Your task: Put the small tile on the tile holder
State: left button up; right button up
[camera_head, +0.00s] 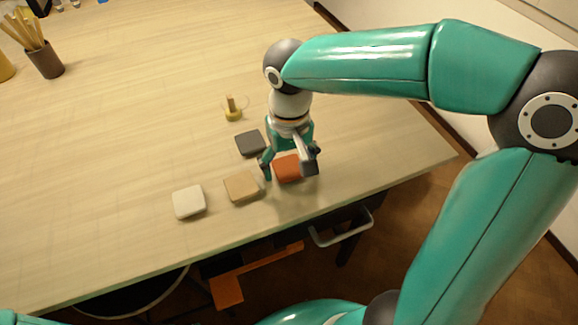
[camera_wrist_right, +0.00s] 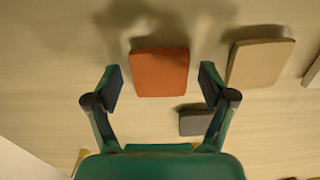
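Several small square tiles lie flat on the table: an orange tile (camera_head: 285,169), a tan tile (camera_head: 241,187), a white tile (camera_head: 188,202) and a dark grey tile (camera_head: 250,144). A yellow stand with a short upright post (camera_head: 233,112) is behind them and may be the tile holder. My right gripper (camera_head: 289,168) is over the orange tile, partly hiding it. In the right wrist view its fingers (camera_wrist_right: 160,86) are spread, with the orange tile (camera_wrist_right: 159,73) seen between them and a gap on each side. My left gripper is not in view.
In the right wrist view the tan tile (camera_wrist_right: 259,63) is close beside the right-hand finger, and the grey tile (camera_wrist_right: 195,123) is partly hidden. A dark cup of sticks (camera_head: 45,62) stands far left. The table's front edge is near the tiles; its left middle is clear.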

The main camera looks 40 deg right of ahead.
jog(key=c, duration=1.1)
